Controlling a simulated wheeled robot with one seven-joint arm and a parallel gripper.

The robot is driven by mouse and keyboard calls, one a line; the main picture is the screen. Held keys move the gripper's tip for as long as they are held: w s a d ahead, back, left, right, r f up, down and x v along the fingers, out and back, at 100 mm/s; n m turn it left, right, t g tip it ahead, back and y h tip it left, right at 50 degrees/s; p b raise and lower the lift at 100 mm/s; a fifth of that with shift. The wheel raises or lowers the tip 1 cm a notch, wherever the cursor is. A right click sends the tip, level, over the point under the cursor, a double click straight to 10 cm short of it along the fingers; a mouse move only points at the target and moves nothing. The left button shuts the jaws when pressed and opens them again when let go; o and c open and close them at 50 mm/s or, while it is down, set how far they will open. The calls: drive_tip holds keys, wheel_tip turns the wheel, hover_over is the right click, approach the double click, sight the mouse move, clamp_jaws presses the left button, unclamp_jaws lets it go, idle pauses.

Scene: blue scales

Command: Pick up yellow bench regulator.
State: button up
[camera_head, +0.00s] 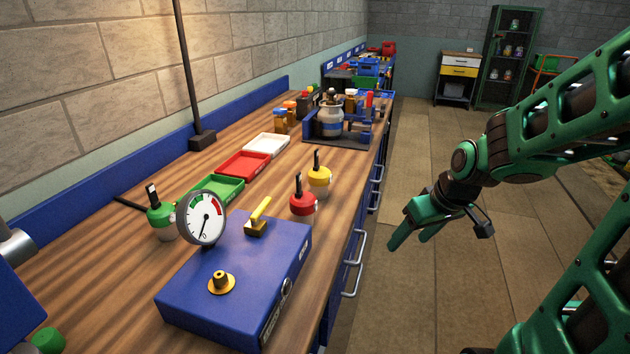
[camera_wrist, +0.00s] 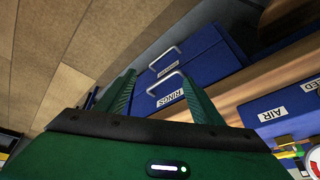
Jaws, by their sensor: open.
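The yellow bench regulator (camera_head: 319,177) stands upright on the wooden bench near its right edge in the head view. It has a yellow cap with a black stem and a pale lower part. A red regulator (camera_head: 303,203) stands just in front of it, close by. My gripper (camera_head: 407,241) hangs over the floor, right of the bench and apart from the regulators. It is open and empty, and its fingers also show in the wrist view (camera_wrist: 157,78). I cannot make out the yellow regulator in the wrist view.
A blue box (camera_head: 235,275) with a gauge (camera_head: 201,218) and a yellow lever fills the near bench. A green regulator (camera_head: 160,221) stands left of it. Green, red and white trays (camera_head: 267,145) line the bench. Blue drawers (camera_wrist: 170,75) with handles face my gripper. The floor (camera_head: 440,290) is clear.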

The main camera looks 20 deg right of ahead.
drive_tip(key=w+a+n+t+y, duration=0.4)
drive_tip(key=w+a, duration=0.4)
drive_tip(key=w, duration=0.5)
drive_tip(key=t, duration=0.4)
approach(323, 189)
drive_tip(key=shift+w+a+f+y, duration=0.15)
drive_tip(key=shift+w+f, duration=0.15)
drive_tip(key=shift+w, duration=0.25)
drive_tip(key=shift+w+a+f+y, duration=0.2)
drive_tip(key=shift+w+f, duration=0.15)
drive_tip(key=shift+w, duration=0.2)
drive_tip(key=x, duration=0.5)
drive_tip(key=shift+w, duration=0.1)
drive_tip(key=shift+d+x, duration=0.2)
drive_tip(key=shift+x, duration=1.15)
drive_tip(key=shift+d+x, duration=0.2)
drive_tip(key=shift+x, duration=1.1)
drive_tip(key=shift+w, duration=0.15)
drive_tip(key=c, duration=1.2)
drive_tip(key=shift+c, duration=0.8)
drive_tip(key=shift+r, duration=0.1)
